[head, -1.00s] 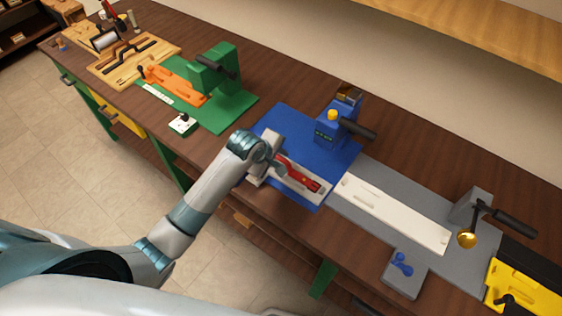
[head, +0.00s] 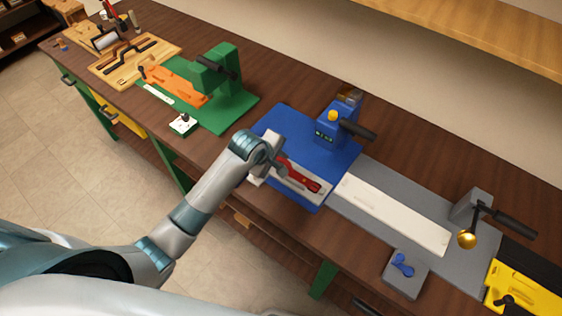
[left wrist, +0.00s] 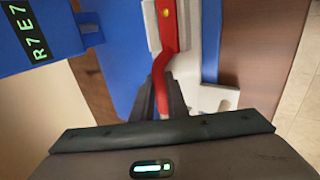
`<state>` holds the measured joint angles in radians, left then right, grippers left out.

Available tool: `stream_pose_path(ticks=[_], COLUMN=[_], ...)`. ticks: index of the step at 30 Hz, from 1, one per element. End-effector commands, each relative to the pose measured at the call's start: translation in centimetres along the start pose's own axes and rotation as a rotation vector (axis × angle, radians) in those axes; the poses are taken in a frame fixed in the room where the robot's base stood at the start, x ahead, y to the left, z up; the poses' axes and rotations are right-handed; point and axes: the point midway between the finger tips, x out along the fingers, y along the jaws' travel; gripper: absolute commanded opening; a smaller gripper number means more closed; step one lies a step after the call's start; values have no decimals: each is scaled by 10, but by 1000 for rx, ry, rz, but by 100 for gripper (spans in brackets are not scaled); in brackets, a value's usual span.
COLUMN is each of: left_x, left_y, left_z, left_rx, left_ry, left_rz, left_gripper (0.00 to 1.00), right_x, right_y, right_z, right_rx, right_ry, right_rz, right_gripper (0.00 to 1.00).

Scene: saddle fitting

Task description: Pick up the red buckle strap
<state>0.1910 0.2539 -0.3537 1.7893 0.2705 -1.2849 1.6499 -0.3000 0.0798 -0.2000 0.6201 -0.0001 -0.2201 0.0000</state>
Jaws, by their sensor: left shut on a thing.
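The red buckle strap (head: 304,176) lies along a pale holder (head: 312,194) on the blue mat (head: 274,122). My left gripper (head: 279,165) is over the strap's left end. In the left wrist view the strap (left wrist: 167,45) runs down from the top edge and in between my left fingers (left wrist: 163,106), which are shut on it. A yellow dot shows on the strap, and its far part is over the pale holder (left wrist: 150,28). The strap's gripped end is partly hidden by the fingers. My right gripper is not in view.
A blue press (head: 338,130) with a black handle stands behind the strap; it also shows in the left wrist view (left wrist: 45,38). A grey station with a white board (head: 392,214) is to the right. A green press (head: 222,80) is to the left.

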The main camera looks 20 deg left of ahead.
Motion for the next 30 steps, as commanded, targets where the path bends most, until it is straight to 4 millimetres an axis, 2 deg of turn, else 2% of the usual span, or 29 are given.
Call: stream_pose_path(ticks=[8, 14, 24, 30], left_x=[-9, -30, -61, -77], left_y=[8, 22, 47, 60], left_z=[0, 0, 66, 98], left_rx=[0, 0, 0, -1], left_ry=[-1, -1, -5, -3], left_rz=[4, 7, 7, 4], left_gripper=[0, 0, 0, 0], right_x=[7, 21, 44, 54], right_y=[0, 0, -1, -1], right_z=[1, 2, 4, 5], right_rx=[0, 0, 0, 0], right_ry=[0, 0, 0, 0], right_rz=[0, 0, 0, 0], right_gripper=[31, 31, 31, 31])
